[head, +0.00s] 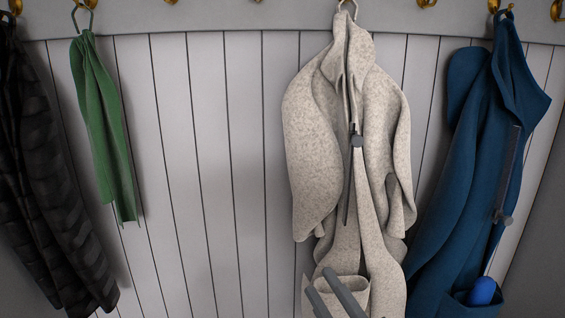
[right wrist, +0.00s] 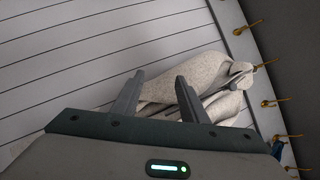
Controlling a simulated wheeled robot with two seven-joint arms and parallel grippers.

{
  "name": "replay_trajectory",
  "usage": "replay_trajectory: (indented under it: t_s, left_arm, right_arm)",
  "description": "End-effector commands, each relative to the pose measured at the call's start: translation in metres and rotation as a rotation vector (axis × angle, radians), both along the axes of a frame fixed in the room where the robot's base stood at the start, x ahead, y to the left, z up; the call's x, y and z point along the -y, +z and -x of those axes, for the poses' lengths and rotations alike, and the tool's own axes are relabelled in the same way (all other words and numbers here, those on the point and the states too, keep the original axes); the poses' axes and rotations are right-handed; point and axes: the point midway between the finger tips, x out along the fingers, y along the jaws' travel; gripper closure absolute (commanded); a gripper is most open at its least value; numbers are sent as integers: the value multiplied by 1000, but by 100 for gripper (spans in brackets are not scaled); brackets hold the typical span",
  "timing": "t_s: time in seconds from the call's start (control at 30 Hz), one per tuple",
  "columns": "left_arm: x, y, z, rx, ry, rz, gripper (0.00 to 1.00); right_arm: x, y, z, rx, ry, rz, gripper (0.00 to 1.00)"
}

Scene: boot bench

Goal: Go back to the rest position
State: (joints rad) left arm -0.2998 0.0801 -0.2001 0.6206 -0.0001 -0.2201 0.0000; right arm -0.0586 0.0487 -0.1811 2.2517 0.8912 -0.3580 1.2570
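My right gripper (head: 319,281) shows at the bottom of the head view, in front of the lower part of the beige coat (head: 350,110). Its two grey fingers are apart. The right wrist view also shows this gripper (right wrist: 159,76) open, with nothing between the fingers. Beyond the fingertips there, the beige coat (right wrist: 200,78) hangs against the panelled wall. I cannot tell whether the fingers touch the coat. My left gripper is in neither view.
A green scarf (head: 103,130) and a dark striped garment (head: 40,180) hang at left. A blue coat (head: 465,170) hangs at right, with a bright blue object (head: 483,291) in its pocket. Brass hooks (head: 427,3) line the rail. The wall between scarf and beige coat is bare.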

Motion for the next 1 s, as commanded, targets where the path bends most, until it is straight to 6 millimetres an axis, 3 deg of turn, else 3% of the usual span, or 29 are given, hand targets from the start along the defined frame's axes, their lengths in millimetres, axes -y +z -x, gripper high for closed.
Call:
replay_trajectory:
  t_s: [0.03,0.23,0.4,0.5,0.7,1.0]
  left_arm:
    - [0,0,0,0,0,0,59]
    - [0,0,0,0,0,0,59]
    - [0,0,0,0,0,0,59]
    - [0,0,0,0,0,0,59]
    - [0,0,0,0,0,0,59]
    - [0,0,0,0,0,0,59]
  right_arm:
    - [-6,-30,11,-26,-12,162,60]
    - [-7,-146,60,-104,9,814,60]
    - [19,-233,118,-175,128,1296,60]
    - [42,-272,156,-216,230,1536,60]
    - [81,-314,216,-273,418,1829,60]
    - [124,-340,281,-333,657,2065,60]
